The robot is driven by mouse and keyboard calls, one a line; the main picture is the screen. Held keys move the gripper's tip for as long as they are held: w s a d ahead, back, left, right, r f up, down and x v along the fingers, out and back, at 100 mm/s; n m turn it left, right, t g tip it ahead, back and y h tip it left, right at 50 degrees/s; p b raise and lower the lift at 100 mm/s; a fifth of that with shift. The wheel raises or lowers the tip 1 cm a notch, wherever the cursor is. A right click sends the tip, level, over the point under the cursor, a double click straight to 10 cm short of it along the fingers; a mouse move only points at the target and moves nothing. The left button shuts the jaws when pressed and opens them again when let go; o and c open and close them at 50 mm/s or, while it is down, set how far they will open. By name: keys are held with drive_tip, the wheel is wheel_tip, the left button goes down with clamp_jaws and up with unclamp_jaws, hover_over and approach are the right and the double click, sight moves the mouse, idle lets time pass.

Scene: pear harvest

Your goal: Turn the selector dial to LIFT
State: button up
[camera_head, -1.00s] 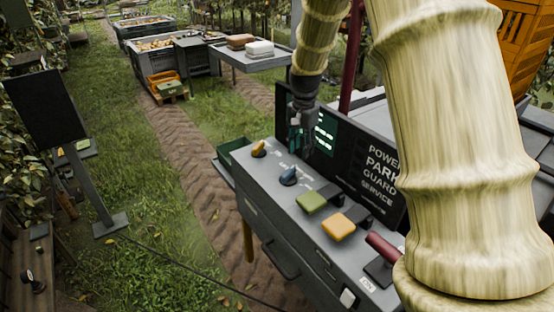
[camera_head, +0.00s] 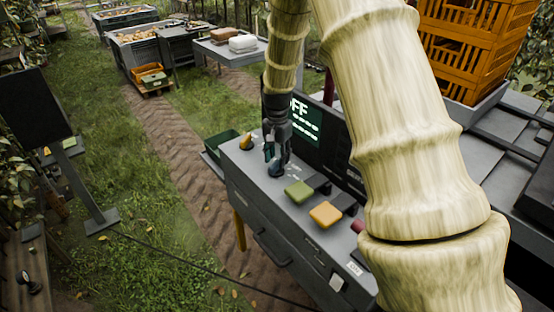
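Whether the fingers press on the knob is too small to tell.
A green button (camera_head: 298,192) and a yellow button (camera_head: 325,214) lie to the right of the blue knob. A red handle (camera_head: 357,227) is partly hidden by my arm. Orange crates (camera_head: 465,50) stand at right.

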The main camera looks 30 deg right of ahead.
sight(276, 162)
drive_tip(key=f, duration=0.2)
drive_tip(key=shift+w+f+p, duration=0.3)
drive_tip(key=shift+w+f, duration=0.05)
drive_tip(key=shift+s+f, duration=0.15)
clamp_jaws()
